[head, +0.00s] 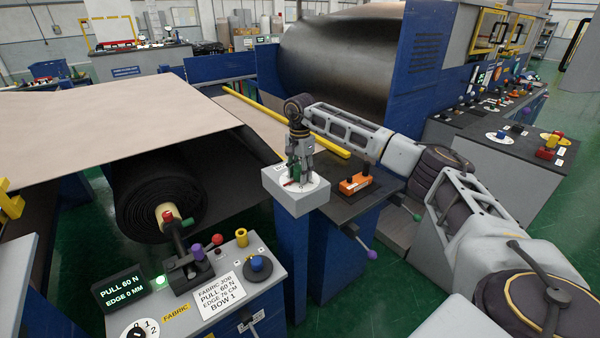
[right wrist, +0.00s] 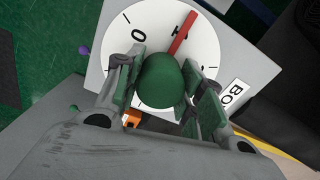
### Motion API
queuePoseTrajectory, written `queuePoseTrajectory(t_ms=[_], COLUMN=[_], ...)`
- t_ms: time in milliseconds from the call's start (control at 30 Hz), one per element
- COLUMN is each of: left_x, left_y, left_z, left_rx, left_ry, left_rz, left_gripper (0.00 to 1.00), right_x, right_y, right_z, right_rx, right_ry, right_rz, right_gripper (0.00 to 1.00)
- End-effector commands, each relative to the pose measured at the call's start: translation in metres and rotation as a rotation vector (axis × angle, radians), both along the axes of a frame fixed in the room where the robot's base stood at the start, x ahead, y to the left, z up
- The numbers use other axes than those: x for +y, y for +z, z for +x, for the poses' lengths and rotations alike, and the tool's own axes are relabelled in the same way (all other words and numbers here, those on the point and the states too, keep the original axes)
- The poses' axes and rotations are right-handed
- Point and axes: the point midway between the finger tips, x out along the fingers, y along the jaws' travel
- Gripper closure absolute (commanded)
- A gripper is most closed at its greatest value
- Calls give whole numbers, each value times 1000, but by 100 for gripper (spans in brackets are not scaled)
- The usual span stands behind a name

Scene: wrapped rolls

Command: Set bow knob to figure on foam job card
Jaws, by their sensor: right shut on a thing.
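The bow knob, a green round knob (right wrist: 160,82) with a red pointer (right wrist: 181,36), sits on a white dial (right wrist: 118,60) on top of a grey box (head: 300,204). My right gripper (right wrist: 160,92) reaches down from above and is shut on the knob, one finger on each side. In the right wrist view the pointer lies at the top right of the dial, over a mark it partly covers; a 0 shows to its left. A label beginning "BO" (right wrist: 236,91) is beside the dial. A card (head: 217,294) reads "FABRIC JOB", "BOW 1". I cannot make out a foam job card. My left gripper is out of view.
A purple-knobbed lever (head: 371,254) sticks out below. A fabric roll (head: 150,195) and a lit display reading "PULL 60 N" (head: 118,291) are at left. A yellow bar (head: 285,122) runs behind.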

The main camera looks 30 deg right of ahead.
Motion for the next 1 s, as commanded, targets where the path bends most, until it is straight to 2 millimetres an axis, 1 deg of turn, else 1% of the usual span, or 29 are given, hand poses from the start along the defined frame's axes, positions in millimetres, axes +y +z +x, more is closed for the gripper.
queuePoseTrajectory(t_ms=[33,200,233,400,767,867,1000], left_x=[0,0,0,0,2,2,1], left_y=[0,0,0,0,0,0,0], left_z=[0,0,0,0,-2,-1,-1], left_rx=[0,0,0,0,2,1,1], left_ry=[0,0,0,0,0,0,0], left_rz=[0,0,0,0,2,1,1], left_gripper=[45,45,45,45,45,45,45], right_x=[0,0,0,0,0,0,0], right_y=[3,3,3,2,1,5,14], right_z=[1,1,1,1,0,0,1], right_rx=[-6,-6,-6,-4,-1,-2,-2], right_ry=[-1,-2,-2,-2,-2,-2,-2], right_rz=[1,1,1,0,0,1,1], right_gripper=[86,86,60,40,40,40,40])
